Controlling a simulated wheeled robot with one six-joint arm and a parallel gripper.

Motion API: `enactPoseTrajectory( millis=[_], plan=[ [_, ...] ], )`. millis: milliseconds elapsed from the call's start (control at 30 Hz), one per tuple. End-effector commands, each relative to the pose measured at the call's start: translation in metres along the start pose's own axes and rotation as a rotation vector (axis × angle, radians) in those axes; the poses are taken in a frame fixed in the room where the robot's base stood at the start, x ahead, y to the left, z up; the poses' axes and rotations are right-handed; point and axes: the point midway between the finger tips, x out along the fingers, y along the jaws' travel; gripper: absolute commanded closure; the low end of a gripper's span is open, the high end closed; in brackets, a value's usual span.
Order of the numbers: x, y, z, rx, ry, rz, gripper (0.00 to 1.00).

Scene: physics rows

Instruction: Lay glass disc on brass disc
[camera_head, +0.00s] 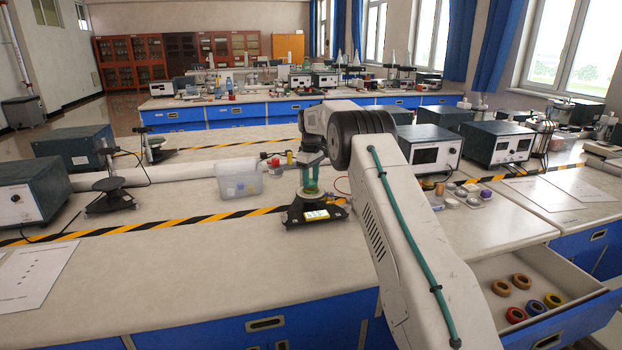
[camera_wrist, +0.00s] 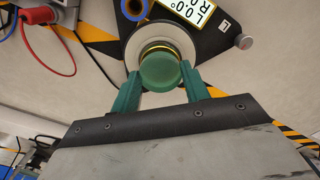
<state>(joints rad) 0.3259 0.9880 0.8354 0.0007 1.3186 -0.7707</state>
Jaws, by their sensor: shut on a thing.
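In the wrist view my gripper (camera_wrist: 160,76) has its green fingers closed on the two sides of a round green disc, which I take for the glass disc (camera_wrist: 160,72). Just past it shows a gold rim, likely the brass disc (camera_wrist: 145,51), over a pale round plate (camera_wrist: 133,47) of a black instrument. The green disc overlaps most of the brass one, and I cannot tell whether they touch. In the head view my gripper (camera_head: 310,188) points down over the black instrument (camera_head: 318,217); the discs are too small there to tell apart.
A clear plastic box (camera_head: 239,180) stands left of the instrument. Small weights and dishes (camera_head: 460,195) lie to the right, near grey meter boxes (camera_head: 432,146). An open drawer (camera_head: 545,290) at lower right holds several coloured rings. Red and blue leads lie near the instrument.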

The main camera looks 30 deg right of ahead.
Motion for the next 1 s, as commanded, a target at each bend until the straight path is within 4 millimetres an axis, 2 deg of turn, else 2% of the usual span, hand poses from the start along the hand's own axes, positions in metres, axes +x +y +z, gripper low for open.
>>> enactPoseTrajectory(
  millis=[767, 800, 867, 900, 1000],
  plan=[
    [0.0095, 0.0000, 0.0000, 0.000, 0.000, 0.000, 0.78],
    [0.0095, 0.0000, 0.0000, 0.000, 0.000, 0.000, 0.49],
    [0.0094, 0.0000, 0.0000, 0.000, 0.000, 0.000, 0.32],
    [0.0094, 0.0000, 0.0000, 0.000, 0.000, 0.000, 0.29],
    [0.0094, 0.0000, 0.0000, 0.000, 0.000, 0.000, 0.29]
  ],
)
